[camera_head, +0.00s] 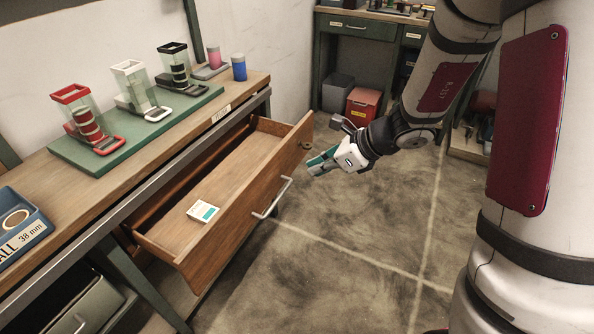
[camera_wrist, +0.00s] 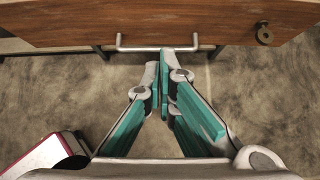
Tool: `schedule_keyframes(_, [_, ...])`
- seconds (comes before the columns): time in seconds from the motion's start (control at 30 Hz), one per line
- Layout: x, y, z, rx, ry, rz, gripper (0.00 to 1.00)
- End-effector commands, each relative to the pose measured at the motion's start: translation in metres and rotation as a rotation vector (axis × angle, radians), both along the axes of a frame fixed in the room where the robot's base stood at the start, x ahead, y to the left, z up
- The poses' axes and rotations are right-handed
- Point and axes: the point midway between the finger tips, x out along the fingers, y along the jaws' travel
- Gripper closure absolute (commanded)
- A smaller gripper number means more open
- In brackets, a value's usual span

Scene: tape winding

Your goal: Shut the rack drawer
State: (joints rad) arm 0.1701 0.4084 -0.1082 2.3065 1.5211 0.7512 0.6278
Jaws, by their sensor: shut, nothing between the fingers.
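The rack drawer (camera_head: 245,205) is wooden and pulled well out from under the bench. Its silver bar handle (camera_head: 272,198) is on the front face. A small white and teal box (camera_head: 203,211) lies on the drawer floor. My gripper (camera_head: 318,165) is to the right of the drawer front, shut and empty, with teal finger pads. In the wrist view, the fingertips (camera_wrist: 164,62) point at the handle (camera_wrist: 157,48) on the drawer front (camera_wrist: 80,25), close below it in the picture. I cannot tell whether they touch; in the head view there is a gap.
The bench top (camera_head: 235,90) carries a green board (camera_head: 75,155) with red, white and black dispensers. A blue bin (camera_head: 22,225) with a roll stands at its near end. A red bin (camera_head: 362,105) and another bench (camera_head: 360,22) are behind. The floor (camera_head: 330,250) before the drawer is clear.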

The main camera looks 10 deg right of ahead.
Motion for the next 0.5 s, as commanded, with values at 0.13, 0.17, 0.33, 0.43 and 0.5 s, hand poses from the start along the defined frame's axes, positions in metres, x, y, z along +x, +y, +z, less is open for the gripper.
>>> schedule_keyframes(0.13, [0.008,0.013,-0.015,0.001,-0.001,0.006,1.0])
schedule_keyframes(0.17, [0.01,0.016,-0.019,0.0,0.001,0.008,1.0])
schedule_keyframes(0.33, [0.025,0.035,-0.044,0.0,0.0,0.008,1.0])
schedule_keyframes(0.43, [0.033,0.046,-0.058,-0.001,0.001,0.008,1.0])
schedule_keyframes(0.5, [0.039,0.053,-0.067,-0.002,-0.001,0.008,1.0])
